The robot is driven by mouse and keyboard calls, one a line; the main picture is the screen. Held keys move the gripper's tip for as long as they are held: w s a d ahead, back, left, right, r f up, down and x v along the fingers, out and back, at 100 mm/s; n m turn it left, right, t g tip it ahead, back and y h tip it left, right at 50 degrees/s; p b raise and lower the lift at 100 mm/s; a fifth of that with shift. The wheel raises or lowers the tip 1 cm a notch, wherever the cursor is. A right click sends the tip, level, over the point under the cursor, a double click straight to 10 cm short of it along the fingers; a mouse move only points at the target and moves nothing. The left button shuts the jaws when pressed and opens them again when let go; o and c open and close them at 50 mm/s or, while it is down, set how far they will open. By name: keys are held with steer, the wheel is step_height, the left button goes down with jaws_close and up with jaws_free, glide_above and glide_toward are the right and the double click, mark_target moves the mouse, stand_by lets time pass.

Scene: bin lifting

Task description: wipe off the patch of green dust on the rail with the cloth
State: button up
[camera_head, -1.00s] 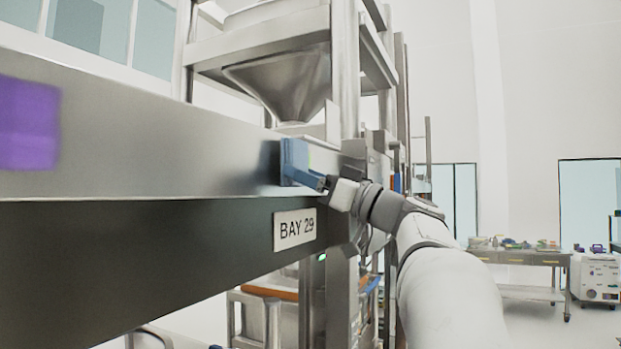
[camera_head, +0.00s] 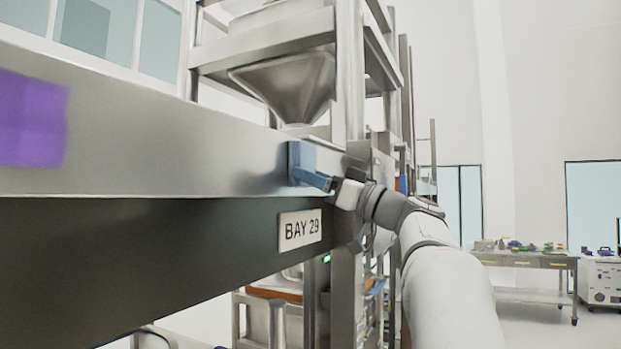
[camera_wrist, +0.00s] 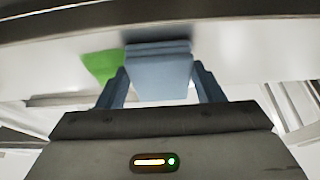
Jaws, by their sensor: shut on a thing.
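A folded blue cloth (camera_head: 300,163) is against or very near the front face of the long steel rail (camera_head: 150,145); contact is hard to tell. My gripper (camera_head: 328,184) is shut on the cloth, coming from the right. In the wrist view the cloth (camera_wrist: 158,72) sits between both fingers, its far edge at the rail. The green dust patch (camera_wrist: 102,66) shows on the rail just left of the cloth, partly behind the left finger and cloth. I cannot make out the green patch in the head view.
A purple patch (camera_head: 32,120) is on the rail at far left. A "BAY 29" sign (camera_head: 300,230) hangs on the dark beam below the cloth. A steel frame with a hopper (camera_head: 285,85) stands behind. A workbench (camera_head: 525,262) is far right, with open floor before it.

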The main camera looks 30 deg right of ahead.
steer(key=w+d+p, duration=0.1)
steer(key=w+d, duration=0.4)
steer(key=d, duration=0.2)
steer(key=shift+w, duration=0.35)
stand_by(0.5)
steer(key=s+a+b, duration=0.7)
steer(key=a+b, duration=0.2)
steer(key=b, duration=0.1)
steer(key=shift+s+a+b, duration=0.2)
steer(key=shift+a+b, duration=0.05)
steer(key=shift+b, duration=0.05)
stand_by(0.9)
